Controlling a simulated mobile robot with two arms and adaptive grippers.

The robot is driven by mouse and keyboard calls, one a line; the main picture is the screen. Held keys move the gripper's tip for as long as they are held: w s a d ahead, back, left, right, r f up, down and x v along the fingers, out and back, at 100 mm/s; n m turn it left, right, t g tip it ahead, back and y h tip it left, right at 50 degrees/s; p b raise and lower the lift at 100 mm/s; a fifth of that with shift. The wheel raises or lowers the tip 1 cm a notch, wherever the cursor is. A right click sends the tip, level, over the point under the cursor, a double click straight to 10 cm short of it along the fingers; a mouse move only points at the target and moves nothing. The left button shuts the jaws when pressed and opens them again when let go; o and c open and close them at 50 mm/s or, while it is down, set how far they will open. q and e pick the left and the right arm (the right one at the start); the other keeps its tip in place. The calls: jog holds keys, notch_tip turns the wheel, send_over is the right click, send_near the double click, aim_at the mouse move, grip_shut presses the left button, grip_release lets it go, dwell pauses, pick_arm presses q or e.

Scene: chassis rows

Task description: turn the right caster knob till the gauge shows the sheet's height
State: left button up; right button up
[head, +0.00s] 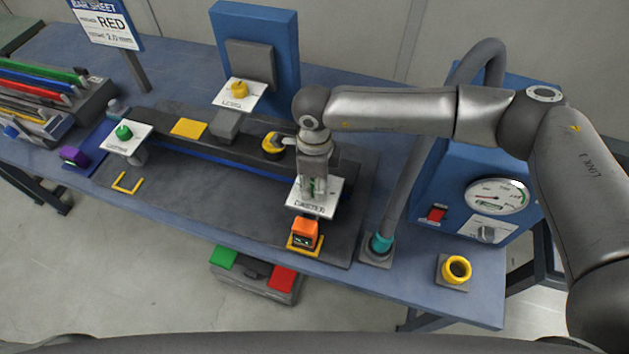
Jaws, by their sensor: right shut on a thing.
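My right gripper (314,187) points straight down over the right white label plate (325,200) and is shut on the right caster knob. The knob is mostly hidden between the fingers; only a little green shows. Just in front of the plate, an orange gauge (305,232) stands in a yellow corner mark; its small display is too small to read. The sheet (104,22) stands on a post at the back left. It reads "RED" in large print, with a smaller line that seems to say 2.0. My left gripper is not in view.
A green knob (124,132) sits on the left plate, and a yellow knob (239,89) on the back plate. Colored bars (45,85) lie in a rack at far left. A hose (405,160) and a blue box with a dial (495,196) stand right of the gripper.

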jog(key=m+b, duration=0.6)
jog(key=b, duration=0.2)
jog(key=shift+w+f, duration=0.15)
jog(key=shift+r+m+b, duration=0.2)
jog(key=shift+m+b, duration=0.95)
jog(key=shift+m, duration=0.15)
jog(key=o, duration=1)
notch_tip(320, 180, up, 12)
